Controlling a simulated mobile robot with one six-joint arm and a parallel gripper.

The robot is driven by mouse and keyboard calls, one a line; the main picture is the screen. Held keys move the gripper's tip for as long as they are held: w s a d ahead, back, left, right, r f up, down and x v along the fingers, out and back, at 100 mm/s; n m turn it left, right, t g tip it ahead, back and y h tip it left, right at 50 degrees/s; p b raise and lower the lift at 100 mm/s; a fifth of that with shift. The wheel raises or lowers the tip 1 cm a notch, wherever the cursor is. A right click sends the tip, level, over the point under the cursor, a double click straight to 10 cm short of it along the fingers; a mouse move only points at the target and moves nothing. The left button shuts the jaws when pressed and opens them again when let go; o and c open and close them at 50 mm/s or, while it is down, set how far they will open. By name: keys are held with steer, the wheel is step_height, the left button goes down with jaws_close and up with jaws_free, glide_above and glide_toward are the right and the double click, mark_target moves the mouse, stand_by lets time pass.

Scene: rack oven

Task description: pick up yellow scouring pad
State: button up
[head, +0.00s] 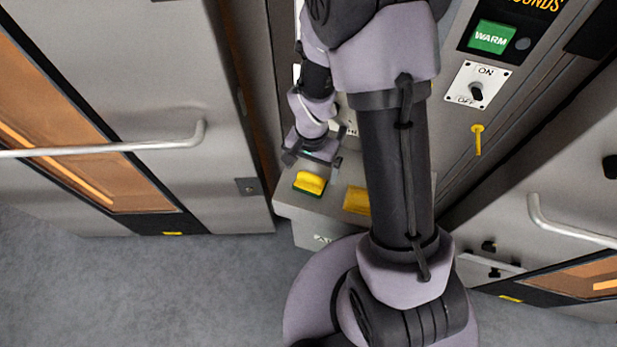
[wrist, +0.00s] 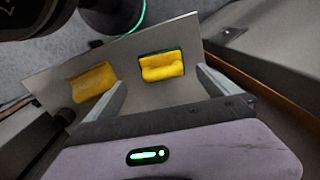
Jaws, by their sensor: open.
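The yellow scouring pad (head: 309,182) lies on a narrow grey metal ledge (head: 287,207), with a green edge showing along its side. In the wrist view the pad (wrist: 162,66) lies beyond and between my two fingertips, nearer the right one. My gripper (head: 314,161) is open and empty. It hangs just behind the pad in the head view, and its open jaws also show in the wrist view (wrist: 161,80). No finger is seen touching the pad, and the exact height of the gap cannot be told.
A second yellow piece (head: 355,201) lies on the same ledge, partly behind my arm; it shows in the wrist view (wrist: 92,83) left of my left finger. Oven doors with bar handles (head: 110,148) (head: 570,232) stand on both sides. A panel with an ON/OFF switch (head: 477,92) rises behind.

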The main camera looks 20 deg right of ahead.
mark_target(310, 181)
step_height(310, 181, down, 7)
steer(key=shift+w+a+f+b, duration=0.1)
steer(key=shift+w+f+b, duration=0.05)
steer(key=shift+b, duration=0.85)
steer(key=c, duration=1.4)
